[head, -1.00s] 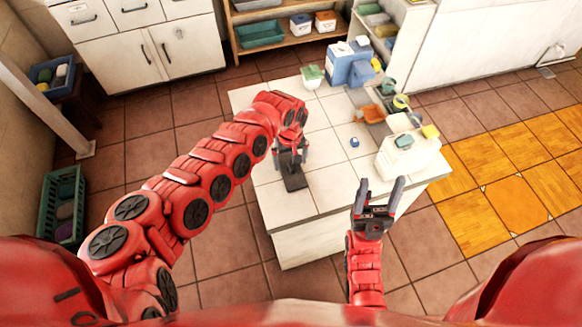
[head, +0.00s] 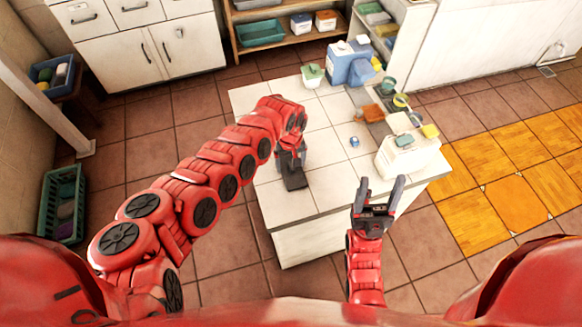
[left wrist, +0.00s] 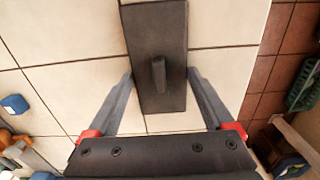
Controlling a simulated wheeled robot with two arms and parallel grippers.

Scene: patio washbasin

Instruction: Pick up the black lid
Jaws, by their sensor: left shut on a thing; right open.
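The black lid (head: 294,181) is a dark rectangular plate at the near left part of the white tiled counter. In the left wrist view the lid (left wrist: 159,30) shows a small raised handle in its middle. My left gripper (head: 291,160) points down at it, with one finger against each long side in the left wrist view (left wrist: 160,74). It is shut on the lid. I cannot tell whether the lid touches the tiles or is just above them. My right gripper (head: 379,188) is open and empty, in front of the counter's near edge.
On the tiled counter (head: 312,117), a white container (head: 404,160) stands at the right. A small blue object (head: 354,142) lies mid-counter. An orange-brown item (head: 373,113) and a blue box (head: 349,66) are farther back. The tiles around the lid are clear.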

